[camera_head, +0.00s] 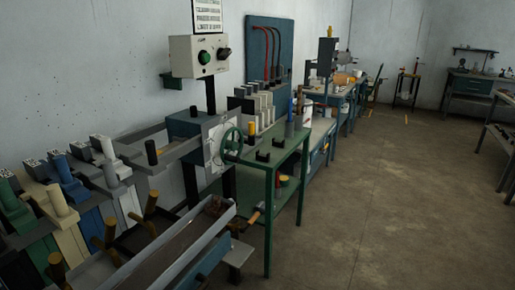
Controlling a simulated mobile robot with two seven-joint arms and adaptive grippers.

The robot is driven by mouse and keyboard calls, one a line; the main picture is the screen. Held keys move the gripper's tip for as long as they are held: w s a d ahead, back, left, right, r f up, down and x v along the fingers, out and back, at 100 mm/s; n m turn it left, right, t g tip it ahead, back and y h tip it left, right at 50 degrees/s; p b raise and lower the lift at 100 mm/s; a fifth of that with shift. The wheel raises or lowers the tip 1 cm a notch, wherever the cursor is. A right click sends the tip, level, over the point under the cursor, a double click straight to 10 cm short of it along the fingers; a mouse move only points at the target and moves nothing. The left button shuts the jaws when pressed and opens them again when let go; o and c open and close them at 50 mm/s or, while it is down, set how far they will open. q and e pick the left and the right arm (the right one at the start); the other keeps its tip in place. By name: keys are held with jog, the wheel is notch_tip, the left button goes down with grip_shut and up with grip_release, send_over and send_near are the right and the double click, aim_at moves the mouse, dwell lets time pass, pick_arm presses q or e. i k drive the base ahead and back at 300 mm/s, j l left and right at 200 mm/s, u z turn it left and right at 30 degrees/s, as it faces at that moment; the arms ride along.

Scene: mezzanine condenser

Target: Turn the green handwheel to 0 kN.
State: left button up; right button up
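The green handwheel (231,143) is upright on the right side of a blue-grey machine head (188,127), near the middle left of the head view. A pale plate (216,140) with a marked face sits just behind the wheel. The plate's markings and any pointer are too small to read, so I cannot tell the kN value. Neither of my grippers shows in this view, and nothing is seen touching the wheel.
A green table (275,157) with small black blocks stands right of the wheel. A long grey trough (195,243) and several levers fill the lower left. The floor (375,200) at right is clear.

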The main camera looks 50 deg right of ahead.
aim_at(227, 159)
jog(key=z, duration=1.45)
jog(key=i+l, duration=0.2)
jog(key=i+l+u, duration=0.15)
jog(key=l, duration=0.25)
jog(key=i+l, duration=0.2)
jog(key=i+l+u, duration=0.15)
jog(key=l, duration=0.3)
jog(key=i+l, duration=0.15)
jog(key=l, duration=0.15)
jog(key=i+l+u, duration=0.15)
jog(key=l, duration=0.2)
